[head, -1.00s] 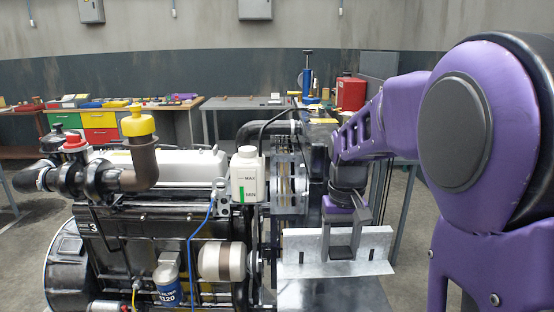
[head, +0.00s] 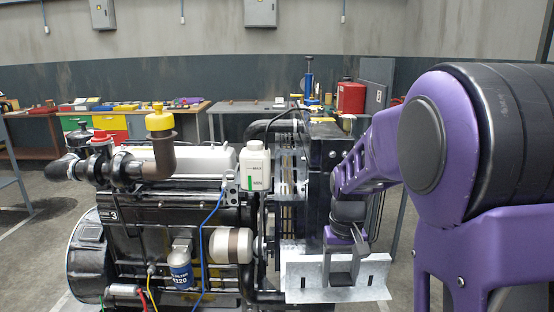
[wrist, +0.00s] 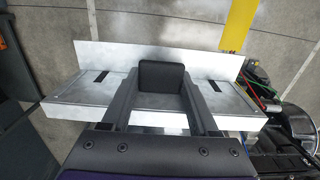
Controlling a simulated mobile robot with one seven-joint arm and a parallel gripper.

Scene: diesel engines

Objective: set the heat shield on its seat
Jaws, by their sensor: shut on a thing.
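The heat shield (head: 374,272) is a bent silvery plate with a dark slot toward each end. My gripper (head: 341,280) is shut on it near its middle and holds it at the right end of the engine, in front of the dark radiator block. In the wrist view my gripper (wrist: 161,98) has its two fingers on either side of a dark block at the middle of the shield (wrist: 216,66). The shield spans most of that view, with floor beyond it. I cannot make out the seat, nor whether the shield touches the engine.
The engine (head: 135,218) fills the left and middle, with a white bottle (head: 255,168), a blue filter (head: 181,271) and a blue cable close to the shield's left. Benches with tools stand behind. In the wrist view, engine parts (wrist: 290,125) lie at the right.

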